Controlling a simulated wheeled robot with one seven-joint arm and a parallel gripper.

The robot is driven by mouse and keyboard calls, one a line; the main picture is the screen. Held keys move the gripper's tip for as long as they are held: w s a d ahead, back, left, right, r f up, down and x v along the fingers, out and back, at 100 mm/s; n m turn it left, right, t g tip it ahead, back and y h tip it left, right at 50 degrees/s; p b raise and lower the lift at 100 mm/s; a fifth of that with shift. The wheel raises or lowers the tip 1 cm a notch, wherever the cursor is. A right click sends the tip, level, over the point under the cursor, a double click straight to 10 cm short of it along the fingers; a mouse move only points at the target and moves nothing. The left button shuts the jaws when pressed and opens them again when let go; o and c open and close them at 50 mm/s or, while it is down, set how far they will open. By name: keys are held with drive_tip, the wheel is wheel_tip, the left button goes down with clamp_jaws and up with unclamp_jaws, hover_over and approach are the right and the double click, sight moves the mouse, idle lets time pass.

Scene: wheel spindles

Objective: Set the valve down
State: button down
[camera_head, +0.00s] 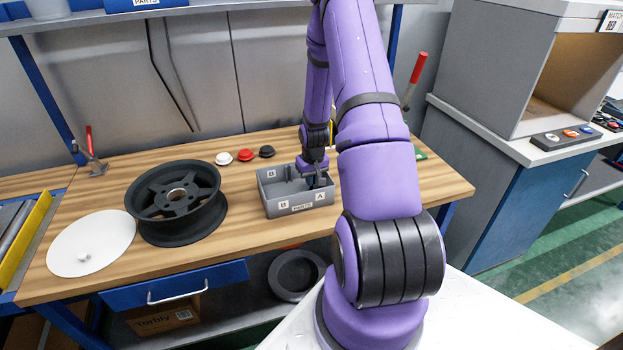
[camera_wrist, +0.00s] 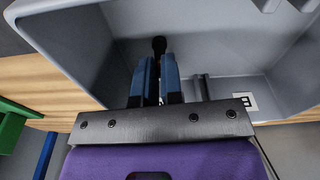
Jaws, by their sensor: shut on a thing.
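My gripper (camera_head: 313,178) is low over the right part of the grey parts bin (camera_head: 299,211) on the wooden bench. In the wrist view my gripper's two blue fingers (camera_wrist: 157,62) are shut on the valve (camera_wrist: 159,45), a thin black piece with a rounded end that shows beyond the fingertips. The grey bin (camera_wrist: 228,43) surrounds the fingers in this view. Whether the valve touches the bin floor I cannot tell. A second dark stem (camera_wrist: 204,87) is in the bin, right of the fingers. In the head view the valve is too small to make out.
White (camera_head: 224,158), red (camera_head: 245,155) and black (camera_head: 267,151) round pieces sit behind. Bare bench (camera_head: 395,193) lies to the right, partly behind my arm.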

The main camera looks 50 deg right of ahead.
drive_tip(key=c, duration=1.3)
unclamp_jaws()
drive_tip(key=shift+o, duration=0.2)
wheel_tip(320, 180, up, 11)
drive_tip(key=s, duration=0.1)
drive_tip(key=s+a+r+n+t, duration=0.1)
drive_tip(key=a+r, duration=0.8)
drive_tip(key=r, duration=0.3)
drive_tip(key=s+a+r+n+t, duration=0.1)
drive_tip(key=s+a+r, duration=0.1)
drive_tip(key=a+r, duration=0.85)
drive_tip(key=s+a+r+n+t, duration=0.1)
drive_tip(key=s+a+r, duration=0.4)
drive_tip(key=s, duration=0.3)
drive_tip(key=s+a+r+n+t, duration=0.1)
drive_tip(key=s+a+r+n, duration=0.1)
drive_tip(key=s+a+r, duration=0.3)
drive_tip(key=s+a, duration=0.2)
drive_tip(key=shift+s+y, duration=0.3)
drive_tip(key=shift+s, duration=0.05)
drive_tip(key=shift+r, duration=0.1)
